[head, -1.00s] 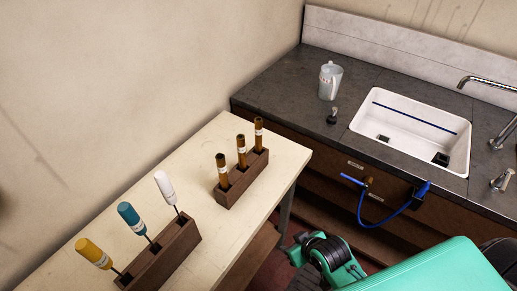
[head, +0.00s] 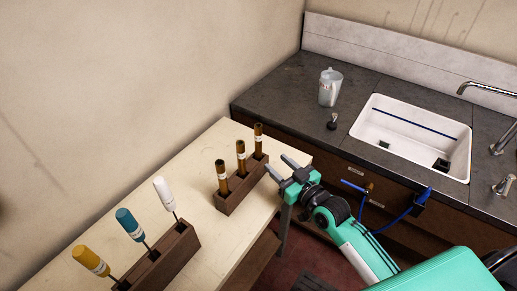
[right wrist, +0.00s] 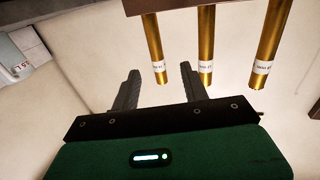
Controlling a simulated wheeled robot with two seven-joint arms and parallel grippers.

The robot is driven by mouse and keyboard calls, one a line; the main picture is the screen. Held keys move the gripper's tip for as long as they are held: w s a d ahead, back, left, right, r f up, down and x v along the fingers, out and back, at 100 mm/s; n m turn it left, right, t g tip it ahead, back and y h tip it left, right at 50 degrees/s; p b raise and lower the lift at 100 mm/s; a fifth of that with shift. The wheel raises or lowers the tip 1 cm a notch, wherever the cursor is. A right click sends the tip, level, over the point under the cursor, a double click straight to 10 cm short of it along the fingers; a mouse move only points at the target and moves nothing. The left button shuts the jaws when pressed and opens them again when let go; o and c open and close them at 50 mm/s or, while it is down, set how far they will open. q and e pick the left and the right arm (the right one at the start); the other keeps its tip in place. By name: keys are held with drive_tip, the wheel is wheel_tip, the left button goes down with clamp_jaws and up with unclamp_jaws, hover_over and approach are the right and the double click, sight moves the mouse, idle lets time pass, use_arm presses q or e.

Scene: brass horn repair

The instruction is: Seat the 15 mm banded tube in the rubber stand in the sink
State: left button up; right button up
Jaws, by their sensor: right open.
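Three brass tubes with white label bands stand upright in a dark wooden rack (head: 232,200) on the pale table: a near one (head: 222,177), a middle one (head: 241,158) and a far one (head: 258,140). The labels are too small to read, so I cannot tell which is 15 mm. In the right wrist view the tubes (right wrist: 205,50) show beyond the fingers. My right gripper (head: 279,166) is open and empty, just right of the rack and apart from the tubes. A black block (head: 440,165), apparently the rubber stand, sits in the white sink (head: 410,117). My left gripper is out of view.
A second wooden rack (head: 165,262) holds yellow, teal and white-handled tools at the table's near side. A clear jug (head: 330,87) and a small dark object (head: 332,121) stand on the grey counter left of the sink. A blue hose (head: 355,186) hangs at the counter front.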

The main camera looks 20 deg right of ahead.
sight(261, 146)
drive_tip(key=p+x, duration=0.1)
drive_tip(key=x, duration=0.4)
drive_tip(key=shift+w+a, duration=0.1)
drive_tip(key=shift+w, duration=0.3)
drive_tip(key=shift+w+a+r+p, duration=0.1)
drive_tip(key=shift+w+p, duration=0.2)
drive_tip(key=shift+w, duration=0.25)
drive_tip(key=x, duration=0.2)
drive_tip(key=p+x, duration=0.1)
drive_tip(key=shift+w+d, duration=0.2)
drive_tip(key=shift+w, duration=0.05)
drive_tip(key=shift+w+a+f, duration=0.15)
drive_tip(key=shift+w+f, duration=0.15)
drive_tip(key=shift+w, duration=0.15)
clamp_jaws()
drive_tip(key=shift+r, duration=0.1)
